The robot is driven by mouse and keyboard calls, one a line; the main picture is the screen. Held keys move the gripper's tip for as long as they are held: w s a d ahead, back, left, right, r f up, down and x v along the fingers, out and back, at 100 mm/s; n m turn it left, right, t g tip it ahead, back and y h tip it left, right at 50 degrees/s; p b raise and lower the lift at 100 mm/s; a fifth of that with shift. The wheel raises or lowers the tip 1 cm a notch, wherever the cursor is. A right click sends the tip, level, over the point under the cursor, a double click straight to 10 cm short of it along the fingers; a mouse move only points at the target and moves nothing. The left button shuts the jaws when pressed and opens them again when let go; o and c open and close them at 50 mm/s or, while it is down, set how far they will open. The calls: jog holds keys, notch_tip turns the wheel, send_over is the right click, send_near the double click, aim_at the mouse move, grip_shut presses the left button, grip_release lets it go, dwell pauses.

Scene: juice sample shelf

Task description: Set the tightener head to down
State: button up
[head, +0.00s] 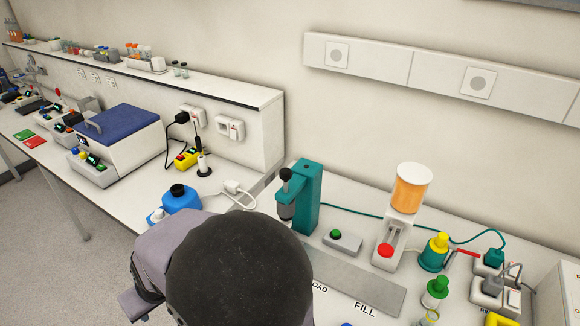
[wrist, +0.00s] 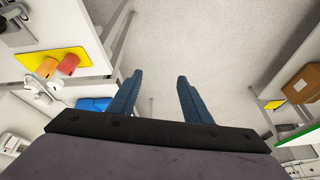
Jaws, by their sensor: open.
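The tightener is a teal upright stand (head: 309,194) right of the middle in the head view. My arm hides the area below the head, so I cannot tell how far down the head sits. My gripper (wrist: 159,92) shows in the wrist view with two blue fingers wide apart and nothing between them. Grey floor lies behind the fingers, and the tightener is not recognisable in that view. In the head view my arm hides the gripper.
A grey box with a green button (head: 344,240) and a juice dispenser (head: 411,188) with a red button stand right of the tightener. A teal cable runs behind.

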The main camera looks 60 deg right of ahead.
jog(key=w+d+r+m+t+h+b, duration=0.25)
jog(key=w+d, duration=0.35)
jog(key=d, duration=0.3)
notch_tip(320, 180, up, 15)
jog(key=m+g+h+b, duration=0.5)
jog(key=m+h, duration=0.7)
jog(key=h, duration=0.4)
send_over(284, 179)
jog(key=s, duration=0.2)
jog(key=shift+n+t+y, duration=0.65)
jog(key=shift+n+t, duration=0.2)
jog(key=f, duration=0.2)
jog(key=w+a+f, duration=0.1)
jog(key=f, duration=0.2)
jog(key=shift+w+a+f, duration=0.25)
jog(key=shift+w+f, duration=0.1)
jog(key=shift+f, duration=0.05)
jog(key=shift+p+x, duration=1.15)
jog(key=shift+x, duration=2.5)
jog(key=shift+f, duration=0.1)
grip_shut()
